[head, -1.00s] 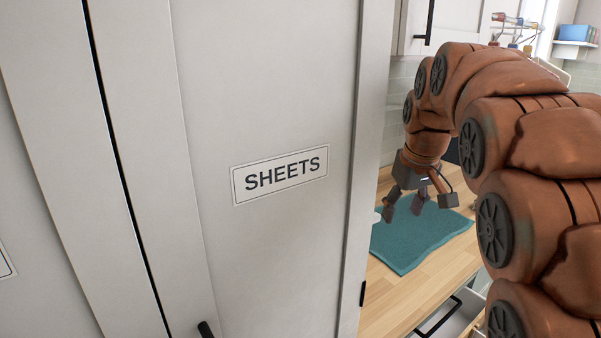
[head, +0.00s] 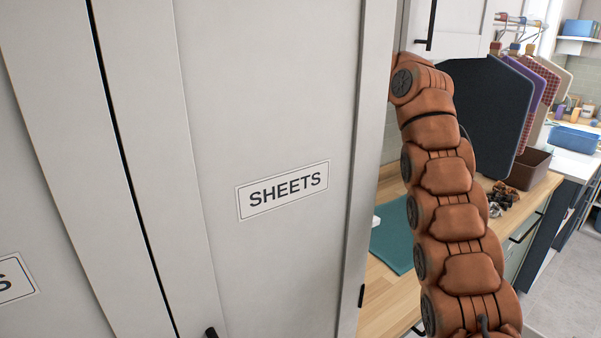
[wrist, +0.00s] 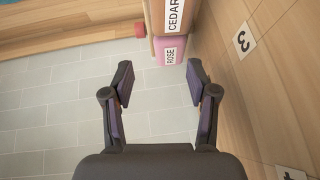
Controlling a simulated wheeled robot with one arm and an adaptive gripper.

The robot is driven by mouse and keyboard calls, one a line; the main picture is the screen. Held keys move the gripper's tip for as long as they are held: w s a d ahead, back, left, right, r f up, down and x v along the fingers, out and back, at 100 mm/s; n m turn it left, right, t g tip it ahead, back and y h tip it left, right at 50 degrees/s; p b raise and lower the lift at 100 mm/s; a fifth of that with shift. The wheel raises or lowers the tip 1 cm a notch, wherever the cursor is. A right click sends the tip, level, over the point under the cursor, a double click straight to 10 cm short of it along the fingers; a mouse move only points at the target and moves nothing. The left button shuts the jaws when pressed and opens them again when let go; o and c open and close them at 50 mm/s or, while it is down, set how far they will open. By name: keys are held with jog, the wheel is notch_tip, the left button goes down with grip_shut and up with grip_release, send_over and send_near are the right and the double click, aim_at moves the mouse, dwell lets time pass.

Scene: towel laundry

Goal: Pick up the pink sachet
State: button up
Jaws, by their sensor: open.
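In the wrist view a pink thing with a white ROSE label (wrist: 171,54), which looks like the pink sachet, is at the top, right of centre. It sits directly below a brown thing labelled CEDAR (wrist: 173,16) and beside a wooden wall. My gripper (wrist: 159,70) is open and empty. Its fingertips are spread to either side of the ROSE thing in the picture, and I cannot tell the distance to it. In the head view my gripper and the sachet are both hidden; my arm reaches up behind the white cabinet's edge.
A white cabinet door labelled SHEETS (head: 283,190) fills much of the head view. A teal towel (head: 393,247) lies on the wooden counter (head: 382,300). Hanging towels (head: 490,100) and a brown bin (head: 527,168) are at right. A small red block (wrist: 138,27) shows in the wrist view.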

jog(key=shift+w+a+n+y, duration=0.15)
jog(key=shift+a+n+y, duration=0.2)
jog(key=shift+a, duration=0.5)
jog(key=shift+x, duration=1.25)
jog(key=shift+w+a+f+p, duration=0.7)
jog(key=shift+w+f+p, duration=0.25)
jog(key=shift+p, duration=0.3)
jog(key=shift+x, duration=1.25)
jog(key=shift+s, duration=0.1)
jog(key=c, duration=0.6)
jog(key=shift+p, duration=0.3)
